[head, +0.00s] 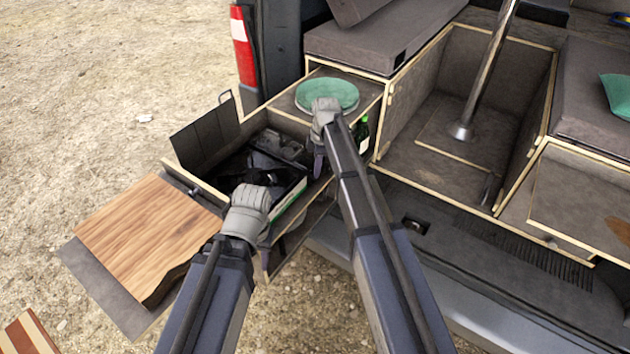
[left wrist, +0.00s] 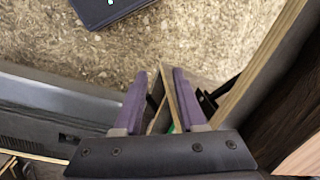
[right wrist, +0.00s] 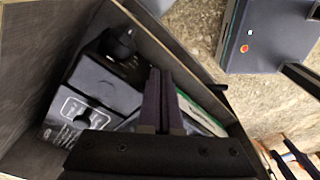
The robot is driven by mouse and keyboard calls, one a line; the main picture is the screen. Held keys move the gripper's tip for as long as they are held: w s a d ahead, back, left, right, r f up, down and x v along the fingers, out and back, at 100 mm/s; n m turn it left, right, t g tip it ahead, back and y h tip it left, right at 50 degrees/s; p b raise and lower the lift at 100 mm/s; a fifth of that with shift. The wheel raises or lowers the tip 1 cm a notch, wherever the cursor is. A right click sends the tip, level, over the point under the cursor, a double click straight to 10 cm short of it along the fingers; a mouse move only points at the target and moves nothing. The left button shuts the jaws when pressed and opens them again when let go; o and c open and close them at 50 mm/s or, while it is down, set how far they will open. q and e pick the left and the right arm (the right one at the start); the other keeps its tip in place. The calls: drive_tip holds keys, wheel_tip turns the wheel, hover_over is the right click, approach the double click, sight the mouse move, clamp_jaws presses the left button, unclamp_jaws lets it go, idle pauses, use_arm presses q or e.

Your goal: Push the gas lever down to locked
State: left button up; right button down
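The black gas stove (head: 262,168) sits in the open drawer; in the right wrist view its body (right wrist: 105,85) shows a round knob (right wrist: 120,42) and a panel with white print (right wrist: 72,110). A small dark part on that panel (right wrist: 83,119) may be the gas lever; I cannot tell its position. My right gripper (right wrist: 161,75) is shut with nothing seen between its fingers, above the stove's side. In the head view it (head: 318,162) points down at the drawer's right. My left gripper (left wrist: 162,75) is open, fingers apart, with a thin board edge between them in view; contact is unclear.
A wooden board (head: 150,235) extends at the drawer's front left. A green plate (head: 327,95) lies behind my right wrist, and a green bottle (head: 361,134) stands right of it. Drawer walls (right wrist: 190,65) surround the stove. A metal post (head: 485,75) stands in the van.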

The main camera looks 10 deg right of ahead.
wheel_tip(320, 180, down, 2)
drive_tip(key=shift+f+b, duration=0.1)
drive_tip(key=shift+b, duration=1)
drive_tip(key=shift+d+r+p, duration=0.3)
drive_tip(key=shift+r+p, duration=0.05)
drive_tip(key=shift+s+d+r+p, duration=0.1)
drive_tip(key=shift+d+r+p, duration=0.1)
drive_tip(key=shift+d, duration=0.4)
drive_tip(key=shift+s+d+r+p, duration=0.1)
drive_tip(key=shift+d+r+p, duration=0.05)
drive_tip(key=shift+d, duration=0.45)
drive_tip(key=shift+r, duration=0.1)
wheel_tip(320, 180, up, 8)
drive_tip(key=p, duration=0.7)
drive_tip(key=shift+d+f+p, duration=0.2)
drive_tip(key=shift+d+p, duration=0.2)
